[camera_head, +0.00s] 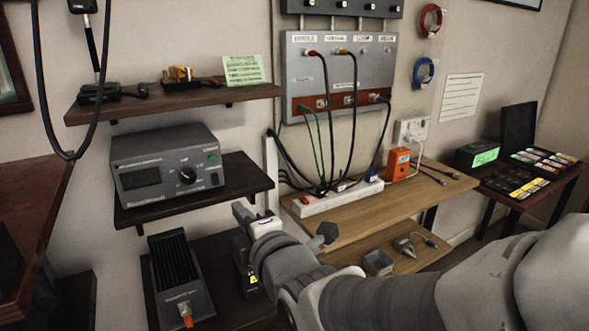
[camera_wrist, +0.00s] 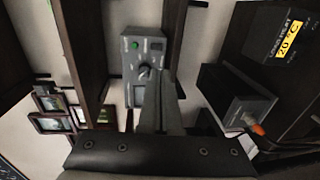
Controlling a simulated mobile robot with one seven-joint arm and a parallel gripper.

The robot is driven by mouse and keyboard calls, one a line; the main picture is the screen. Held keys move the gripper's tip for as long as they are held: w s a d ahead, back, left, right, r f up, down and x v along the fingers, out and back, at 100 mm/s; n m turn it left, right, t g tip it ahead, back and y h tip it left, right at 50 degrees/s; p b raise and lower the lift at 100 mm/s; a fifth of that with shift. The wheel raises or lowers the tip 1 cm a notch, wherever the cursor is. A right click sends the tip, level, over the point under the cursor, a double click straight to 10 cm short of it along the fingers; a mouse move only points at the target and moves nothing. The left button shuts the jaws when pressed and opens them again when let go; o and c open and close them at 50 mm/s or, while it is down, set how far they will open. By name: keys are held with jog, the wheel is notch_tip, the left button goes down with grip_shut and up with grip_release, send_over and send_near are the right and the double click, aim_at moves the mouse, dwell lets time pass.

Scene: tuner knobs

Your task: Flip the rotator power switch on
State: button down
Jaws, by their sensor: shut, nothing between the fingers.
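A grey control box (camera_head: 165,172) with a dark display, a round knob (camera_head: 187,175) and a small green light or button (camera_head: 211,157) sits on the middle dark shelf. I cannot read its labels or tell which part is the rotator power switch. In the wrist view the box (camera_wrist: 155,47) appears turned, with its green part (camera_wrist: 133,45) and knob (camera_wrist: 144,72) visible. My gripper (camera_wrist: 160,78) is shut and empty; its fingers reach up in front of the box's face and hide part of it. In the head view my gripper (camera_head: 238,210) is right of the box and lower.
A black finned unit (camera_head: 178,280) with an orange switch (camera_head: 187,315) stands on the lower shelf. A white power strip (camera_head: 338,196) lies on the wooden shelf to the right. Cables hang from the wall panel (camera_head: 340,75) above. The shelf edge (camera_head: 195,205) lies close to my gripper.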

aim_at(216, 184)
jog(key=p+x, duration=0.6)
jog(key=x, duration=0.7)
jog(key=shift+w+p, duration=0.1)
jog(key=shift+p, duration=0.25)
